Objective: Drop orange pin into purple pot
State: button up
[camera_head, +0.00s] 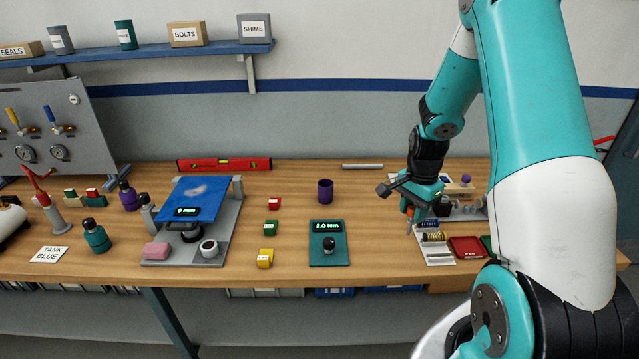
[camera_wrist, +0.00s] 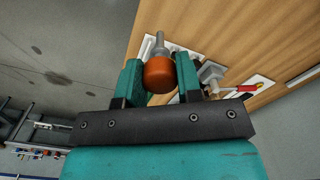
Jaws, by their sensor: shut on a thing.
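The orange pin (camera_wrist: 160,75) is between the two fingers of my gripper (camera_wrist: 161,82) in the wrist view, with its rounded orange head toward the camera and a grey shank beyond it. In the head view my gripper (camera_head: 415,208) is at the right part of the bench, above the white rack, and the orange pin (camera_head: 410,212) shows small between its fingers. I cannot tell whether the pin's tip touches the rack. The purple pot (camera_head: 325,191) stands upright on the bench, left of my gripper and apart from it. Its inside looks dark.
A white rack with coloured coils (camera_head: 434,250) and a red tray (camera_head: 465,247) lie near the gripper. A teal scale (camera_head: 329,250) stands in front of the pot. A grey bar (camera_head: 362,166) lies behind. The bench between pot and gripper is clear.

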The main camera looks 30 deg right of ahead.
aim_at(330, 194)
jog(key=i, duration=1.2)
